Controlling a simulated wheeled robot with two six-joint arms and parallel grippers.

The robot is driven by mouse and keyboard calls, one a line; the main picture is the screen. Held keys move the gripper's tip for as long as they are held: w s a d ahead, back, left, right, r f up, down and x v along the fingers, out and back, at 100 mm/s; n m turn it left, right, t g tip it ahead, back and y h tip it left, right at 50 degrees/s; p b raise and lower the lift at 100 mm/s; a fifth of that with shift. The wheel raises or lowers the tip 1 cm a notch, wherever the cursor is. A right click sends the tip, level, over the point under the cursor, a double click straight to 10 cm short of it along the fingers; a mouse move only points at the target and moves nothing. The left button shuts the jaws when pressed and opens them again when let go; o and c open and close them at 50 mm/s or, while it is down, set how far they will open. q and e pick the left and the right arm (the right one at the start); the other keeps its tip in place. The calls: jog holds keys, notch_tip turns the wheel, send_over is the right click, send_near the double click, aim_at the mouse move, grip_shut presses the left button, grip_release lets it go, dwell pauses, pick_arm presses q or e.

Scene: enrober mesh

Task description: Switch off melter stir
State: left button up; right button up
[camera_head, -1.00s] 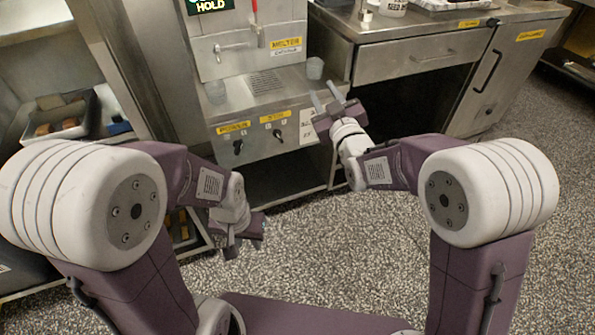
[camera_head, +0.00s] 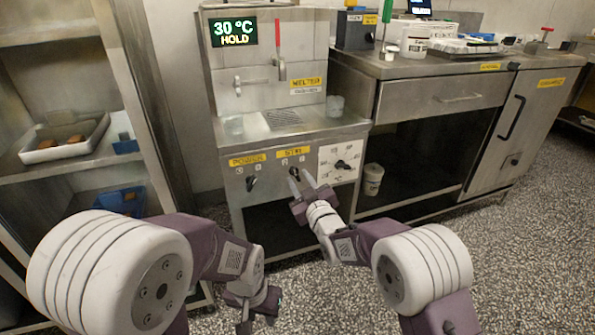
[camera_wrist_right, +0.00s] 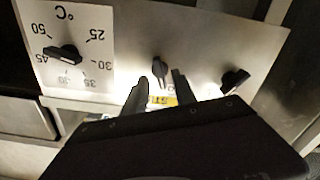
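The melter (camera_head: 265,90) is a steel machine with a display reading 30 °C HOLD. Its front panel has a POWER knob (camera_head: 251,183), a STIR knob (camera_wrist_right: 160,68) under a yellow label (camera_head: 293,153), and a temperature dial (camera_head: 343,165). The dial (camera_wrist_right: 62,52) and POWER knob (camera_wrist_right: 235,80) also show, upside down, in the right wrist view. My right gripper (camera_wrist_right: 161,88) is open, its two fingers apart in front of the STIR knob, which appears between their tips; contact cannot be told. My left gripper (camera_head: 257,320) hangs low, pointing down, open and empty.
Clear cups (camera_head: 335,105) stand on the melter's ledge. A steel counter (camera_head: 440,65) with tubs and trays is at right, a white bucket (camera_head: 373,180) below it. A shelf rack (camera_head: 60,170) with trays is at left. Speckled floor is open at right.

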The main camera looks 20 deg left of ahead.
jog(key=shift+w+a+f+b, duration=0.4)
jog(key=shift+w+b, duration=0.1)
jog(key=shift+w, duration=0.1)
jog(key=shift+w+a+r, duration=0.15)
jog(key=shift+w+a, duration=0.1)
jog(key=shift+w, duration=0.15)
jog(key=shift+r, duration=0.1)
grip_shut()
jog(key=shift+r+n, duration=0.1)
jog(key=shift+n, duration=0.9)
grip_release()
jog(key=shift+p, duration=0.35)
